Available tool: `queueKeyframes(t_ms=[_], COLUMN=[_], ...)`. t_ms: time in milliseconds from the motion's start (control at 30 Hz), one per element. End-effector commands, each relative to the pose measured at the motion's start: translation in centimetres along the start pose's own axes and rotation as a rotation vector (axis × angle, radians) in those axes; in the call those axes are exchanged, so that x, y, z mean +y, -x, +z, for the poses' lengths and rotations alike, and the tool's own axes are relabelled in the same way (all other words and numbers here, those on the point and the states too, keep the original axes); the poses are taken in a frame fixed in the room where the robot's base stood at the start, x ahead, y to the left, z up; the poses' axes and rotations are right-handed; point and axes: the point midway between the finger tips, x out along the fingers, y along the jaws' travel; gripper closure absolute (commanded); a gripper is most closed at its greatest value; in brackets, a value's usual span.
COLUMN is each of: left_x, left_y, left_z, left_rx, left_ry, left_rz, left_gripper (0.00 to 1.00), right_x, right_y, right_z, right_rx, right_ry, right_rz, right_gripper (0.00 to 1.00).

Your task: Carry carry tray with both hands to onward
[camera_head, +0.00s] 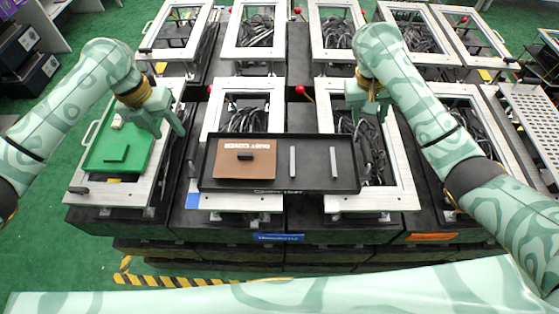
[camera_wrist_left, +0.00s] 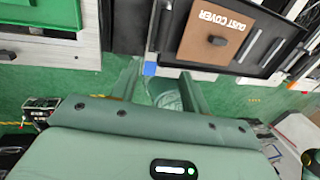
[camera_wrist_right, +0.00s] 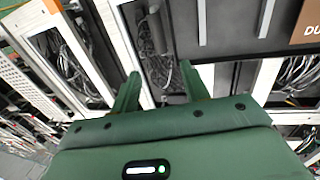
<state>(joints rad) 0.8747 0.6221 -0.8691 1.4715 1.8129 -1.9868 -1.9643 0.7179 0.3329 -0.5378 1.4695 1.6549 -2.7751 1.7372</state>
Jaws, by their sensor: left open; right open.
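The black carry tray (camera_head: 312,165) lies across two pale frame fixtures in the middle of the head view. A brown dust cover (camera_head: 240,170) with a dark knob lies in its left part, and two grey bars (camera_head: 292,161) (camera_head: 334,161) lie in its right part. My left gripper (camera_head: 168,128) is open and empty, left of the tray and apart from it. The tray's end also shows in the left wrist view (camera_wrist_left: 262,48). My right gripper (camera_head: 369,110) is open and empty, beyond the tray's far right corner. The tray shows in the right wrist view (camera_wrist_right: 232,40).
A green panel (camera_head: 118,148) sits in the frame fixture at the left, close to my left gripper. Red-knobbed levers (camera_head: 300,89) stand behind the tray. More frames with cables (camera_head: 263,38) fill the back. Green floor (camera_head: 50,247) is open at the front left.

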Motion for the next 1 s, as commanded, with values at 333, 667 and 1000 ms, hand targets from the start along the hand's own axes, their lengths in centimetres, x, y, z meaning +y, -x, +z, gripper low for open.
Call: queueKeyframes(t_ms=[333, 667, 1000], left_x=[-0.1, -0.1, -0.1], left_y=[-3.4, -9.4, -13.0], left_z=[0.0, 0.0, 0.1], left_rx=[0.0, 0.001, -0.002], left_ry=[0.002, 0.003, 0.001], left_rz=[-0.003, -0.002, -0.002], left_gripper=[0.54, 0.54, 0.54], right_x=[0.1, 0.1, 0.0], right_y=[-3.4, -9.3, -13.0], right_z=[0.1, 0.1, 0.0], right_rx=[-0.008, -0.005, -0.001], right_ry=[-0.002, -0.001, -0.001], right_rz=[0.001, 0.002, 0.0], right_gripper=[0.54, 0.54, 0.54])
